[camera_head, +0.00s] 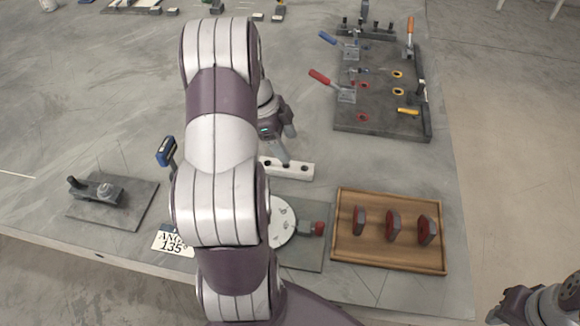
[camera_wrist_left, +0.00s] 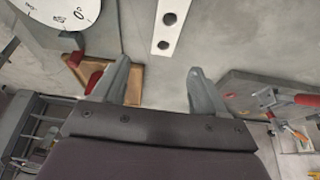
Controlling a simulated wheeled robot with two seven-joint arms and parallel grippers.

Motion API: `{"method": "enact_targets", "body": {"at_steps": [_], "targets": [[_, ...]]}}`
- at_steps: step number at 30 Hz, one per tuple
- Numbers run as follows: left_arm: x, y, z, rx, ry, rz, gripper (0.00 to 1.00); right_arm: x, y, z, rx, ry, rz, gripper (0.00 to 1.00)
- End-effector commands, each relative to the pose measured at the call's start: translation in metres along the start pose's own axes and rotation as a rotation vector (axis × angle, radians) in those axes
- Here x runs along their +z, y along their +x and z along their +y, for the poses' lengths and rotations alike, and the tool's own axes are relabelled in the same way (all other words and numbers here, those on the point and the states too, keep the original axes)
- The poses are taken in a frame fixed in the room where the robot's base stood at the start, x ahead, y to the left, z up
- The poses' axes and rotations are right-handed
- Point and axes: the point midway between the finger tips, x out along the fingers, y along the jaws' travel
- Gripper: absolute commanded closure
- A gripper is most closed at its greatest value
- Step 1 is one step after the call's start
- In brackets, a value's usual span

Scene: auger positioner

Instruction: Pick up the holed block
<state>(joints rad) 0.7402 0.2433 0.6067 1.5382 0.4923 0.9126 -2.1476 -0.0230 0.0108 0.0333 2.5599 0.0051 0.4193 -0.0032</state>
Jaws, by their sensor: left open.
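The holed block (camera_head: 298,170) is a pale, flat bar with dark round holes, lying on the table beyond the round dial. Its left end is partly hidden by my left arm in the head view. My left gripper (camera_head: 287,147) is over the block, its fingers pointing down towards it. In the left wrist view the block (camera_wrist_left: 166,30) shows at the top, ahead of the gap between the spread fingers of the left gripper (camera_wrist_left: 158,68). Nothing is held between them. Part of my right arm shows at the lower right of the head view, but I cannot see its gripper.
A white dial (camera_head: 282,222) on a grey plate stands in front of the block. A wooden tray (camera_head: 390,263) with red and grey pieces is to its right. A dark clamp board (camera_head: 385,125) lies farther back right. A grey plate (camera_head: 135,203) and an angle card (camera_head: 172,241) are left.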

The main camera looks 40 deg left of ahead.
Motion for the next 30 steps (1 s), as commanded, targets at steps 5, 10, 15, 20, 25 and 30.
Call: {"method": "enact_targets", "body": {"at_steps": [5,10,15,20,25,30], "targets": [[0.001,0.040,0.001,0.004,-0.002,0.000,0.28,0.000,-0.002,0.000,0.000,0.000,0.000,0.66],[0.002,0.060,-0.001,0.003,-0.003,-0.001,0.28,0.000,-0.004,0.000,0.000,0.000,0.000,0.66],[0.006,0.092,-0.006,0.003,-0.005,-0.001,0.28,-0.001,-0.009,0.000,0.000,0.000,0.000,0.66],[0.006,0.106,-0.006,0.001,-0.004,-0.002,0.28,-0.001,-0.009,0.000,0.000,0.000,0.000,0.66],[0.006,0.106,-0.006,0.000,-0.004,-0.002,0.28,-0.001,-0.009,0.000,0.000,0.000,0.000,0.66],[0.006,0.106,-0.006,0.000,-0.004,-0.002,0.83,-0.001,-0.009,0.000,0.000,0.000,0.000,0.66]]}}
